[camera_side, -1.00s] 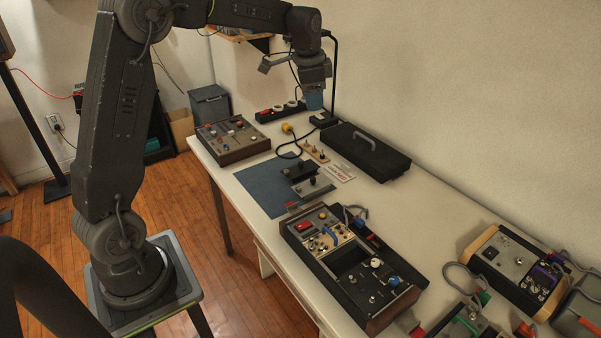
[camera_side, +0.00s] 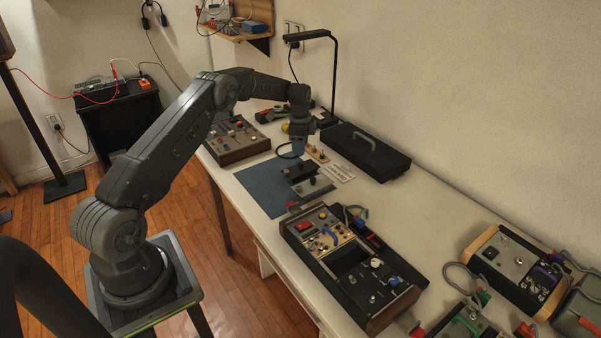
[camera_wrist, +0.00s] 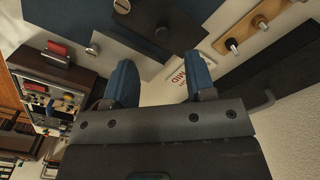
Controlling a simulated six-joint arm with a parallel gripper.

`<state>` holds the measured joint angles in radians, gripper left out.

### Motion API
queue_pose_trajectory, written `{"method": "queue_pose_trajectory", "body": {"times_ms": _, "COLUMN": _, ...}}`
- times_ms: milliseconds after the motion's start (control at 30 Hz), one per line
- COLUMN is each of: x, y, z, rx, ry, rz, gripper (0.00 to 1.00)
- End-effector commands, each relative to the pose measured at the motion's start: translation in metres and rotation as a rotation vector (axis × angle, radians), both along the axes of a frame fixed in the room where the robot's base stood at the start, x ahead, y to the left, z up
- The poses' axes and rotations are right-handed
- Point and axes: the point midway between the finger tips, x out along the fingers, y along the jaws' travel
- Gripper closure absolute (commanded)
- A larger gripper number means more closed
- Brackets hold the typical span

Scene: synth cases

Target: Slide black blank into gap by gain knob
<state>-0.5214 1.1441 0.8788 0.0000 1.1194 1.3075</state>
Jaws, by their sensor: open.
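The black blank (camera_side: 293,172), a dark plate with a small knob, lies on the blue mat (camera_side: 262,186). It also shows in the wrist view (camera_wrist: 160,18). A silver plate (camera_side: 318,190) lies right beside it. The open module case (camera_side: 300,243) stands nearer the camera, with a dark gap (camera_side: 349,257) in its middle. A white-topped knob (camera_side: 376,263) sits next to the gap; its label cannot be read. My gripper (camera_side: 298,152) is above the mat's far side, near the black blank. In the wrist view its blue fingers (camera_wrist: 158,78) are apart with no blank between them.
A wooden strip with knobs (camera_side: 317,154) and a printed card (camera_side: 341,172) lie close to the blanks. A black lidded box (camera_side: 366,152) stands behind. Another panel case (camera_side: 237,143) is at the far left. More cases (camera_side: 514,268) and cables crowd the right end.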

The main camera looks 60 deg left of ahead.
Motion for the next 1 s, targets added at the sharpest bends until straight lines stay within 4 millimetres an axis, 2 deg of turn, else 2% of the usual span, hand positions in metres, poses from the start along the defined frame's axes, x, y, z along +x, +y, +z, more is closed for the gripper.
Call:
{"method": "queue_pose_trajectory", "body": {"times_ms": 100, "x": 0.000, "y": 0.000, "z": -0.017, "rx": -0.001, "ry": 0.001, "rz": 0.000, "gripper": 0.50}}
{"method": "queue_pose_trajectory", "body": {"times_ms": 367, "x": 0.001, "y": 0.000, "z": -0.036, "rx": -0.001, "ry": 0.001, "rz": 0.001, "gripper": 0.50}}
{"method": "queue_pose_trajectory", "body": {"times_ms": 600, "x": 0.003, "y": 0.002, "z": -0.070, "rx": -0.001, "ry": 0.000, "rz": 0.000, "gripper": 0.50}}
{"method": "queue_pose_trajectory", "body": {"times_ms": 933, "x": 0.003, "y": 0.002, "z": -0.076, "rx": 0.001, "ry": -0.004, "rz": 0.000, "gripper": 0.50}}
{"method": "queue_pose_trajectory", "body": {"times_ms": 1000, "x": 0.003, "y": 0.002, "z": -0.076, "rx": 0.000, "ry": -0.003, "rz": 0.000, "gripper": 0.56}}
